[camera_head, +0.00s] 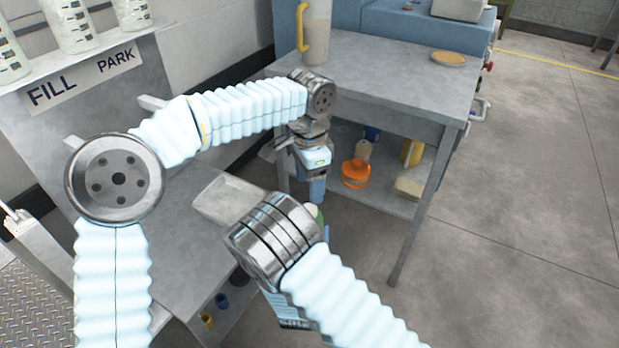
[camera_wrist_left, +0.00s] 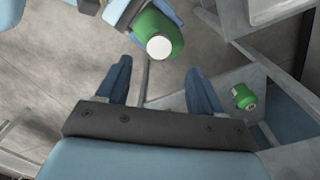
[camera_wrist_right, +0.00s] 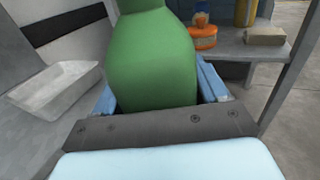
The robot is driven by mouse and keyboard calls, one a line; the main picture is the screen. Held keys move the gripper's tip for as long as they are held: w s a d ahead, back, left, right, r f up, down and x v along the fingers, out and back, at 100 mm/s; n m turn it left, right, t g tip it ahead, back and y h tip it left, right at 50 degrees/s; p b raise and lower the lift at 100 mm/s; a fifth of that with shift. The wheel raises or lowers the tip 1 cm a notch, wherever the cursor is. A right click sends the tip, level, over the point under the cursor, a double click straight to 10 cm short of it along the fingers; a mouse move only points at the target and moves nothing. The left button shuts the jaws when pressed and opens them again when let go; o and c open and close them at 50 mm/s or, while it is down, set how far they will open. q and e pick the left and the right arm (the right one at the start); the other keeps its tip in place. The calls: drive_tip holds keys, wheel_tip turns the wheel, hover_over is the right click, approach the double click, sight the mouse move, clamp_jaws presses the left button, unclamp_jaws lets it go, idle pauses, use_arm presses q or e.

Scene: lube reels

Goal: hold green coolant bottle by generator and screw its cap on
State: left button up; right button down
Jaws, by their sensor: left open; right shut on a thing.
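A green bottle (camera_wrist_right: 152,60) fills the middle of the right wrist view, clamped between the fingers of my right gripper (camera_wrist_right: 158,90). In the left wrist view the same bottle (camera_wrist_left: 150,28) shows a round white top (camera_wrist_left: 159,48); I cannot tell whether this is a cap or the bare mouth. In the head view only a sliver of green (camera_head: 319,214) shows behind my right wrist. My left gripper (camera_head: 318,188) points down above it by the bench. In the left wrist view its fingers (camera_wrist_left: 160,72) are apart and empty, with the bottle beyond their tips.
A second, small green object (camera_wrist_left: 243,97) stands on a grey surface. A grey bench (camera_head: 400,75) holds a jug (camera_head: 316,30) and a round tan lid (camera_head: 449,58). A pale tray (camera_head: 229,198) lies left. Floor at right is clear.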

sight(309, 204)
use_arm(q)
drive_tip(key=n, duration=0.7)
drive_tip(key=shift+r, duration=0.4)
drive_tip(key=shift+f, duration=4)
drive_tip(key=c, duration=1.1)
drive_tip(key=o, duration=1.2)
drive_tip(key=shift+o, duration=0.2)
wheel_tip(309, 204, up, 12)
